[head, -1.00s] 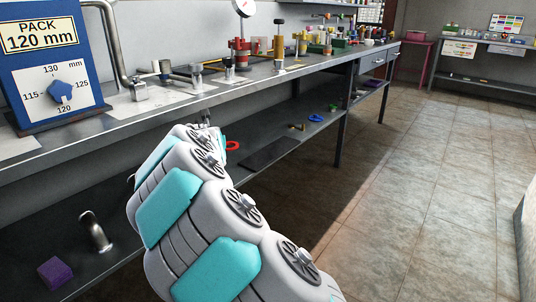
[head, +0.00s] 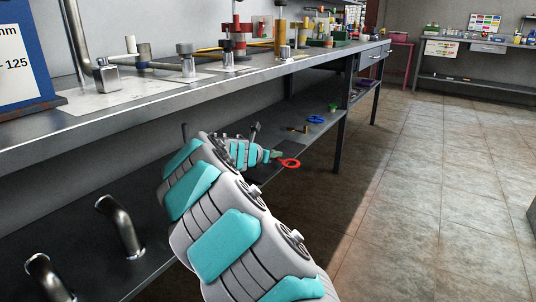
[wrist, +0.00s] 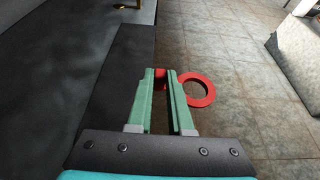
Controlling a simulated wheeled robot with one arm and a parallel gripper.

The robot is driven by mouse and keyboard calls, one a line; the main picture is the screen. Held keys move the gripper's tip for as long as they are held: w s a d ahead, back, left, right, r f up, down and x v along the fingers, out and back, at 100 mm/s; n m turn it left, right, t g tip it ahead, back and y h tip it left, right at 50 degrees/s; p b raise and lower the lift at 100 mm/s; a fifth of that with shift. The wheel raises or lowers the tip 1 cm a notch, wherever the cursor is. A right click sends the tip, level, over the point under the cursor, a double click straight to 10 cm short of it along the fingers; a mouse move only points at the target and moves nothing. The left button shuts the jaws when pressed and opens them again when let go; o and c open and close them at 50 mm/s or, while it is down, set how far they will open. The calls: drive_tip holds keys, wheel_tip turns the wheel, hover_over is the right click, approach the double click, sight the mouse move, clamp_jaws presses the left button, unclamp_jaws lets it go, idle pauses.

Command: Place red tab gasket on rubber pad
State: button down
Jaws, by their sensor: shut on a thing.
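The red tab gasket (wrist: 210,92), a flat ring with a tab, is in my gripper (wrist: 161,76). The green fingers are shut on its tab, and the ring sticks out to the right of them in the wrist view. In the head view my gripper (head: 275,155) holds the gasket (head: 297,165) at the front edge of the lower shelf. The rubber pad (wrist: 116,85) looks like the dark flat strip along the shelf edge, left of the fingers in the wrist view. The ring appears over the floor, beside the pad. In the head view my arm hides much of the pad.
The lower shelf (wrist: 60,70) holds a blue ring (head: 316,119), a small brass piece (head: 298,129) and bent metal pipes (head: 120,228). The worktop (head: 150,112) above carries several fittings. A table leg (head: 341,130) stands beyond the gripper.

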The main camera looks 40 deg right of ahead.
drive_tip(key=w+d, duration=0.1)
drive_tip(key=w, duration=0.2)
drive_tip(key=w+d, duration=0.2)
drive_tip(key=w, duration=0.2)
drive_tip(key=w+d+f, duration=0.1)
drive_tip(key=w+d, duration=0.1)
drive_tip(key=w, duration=0.2)
drive_tip(key=shift+w+d+f+b, duration=0.1)
drive_tip(key=shift+w+d+b, duration=0.05)
drive_tip(key=shift+w+b, duration=0.15)
drive_tip(key=shift+w+d, duration=0.35)
drive_tip(key=shift+w, duration=0.05)
drive_tip(key=shift+f+b, duration=0.6)
drive_tip(key=shift+f, duration=1.15)
drive_tip(key=shift+f, duration=0.1)
drive_tip(key=shift+f, duration=0.1)
drive_tip(key=c, duration=0.8)
unclamp_jaws()
drive_tip(key=shift+c, duration=0.2)
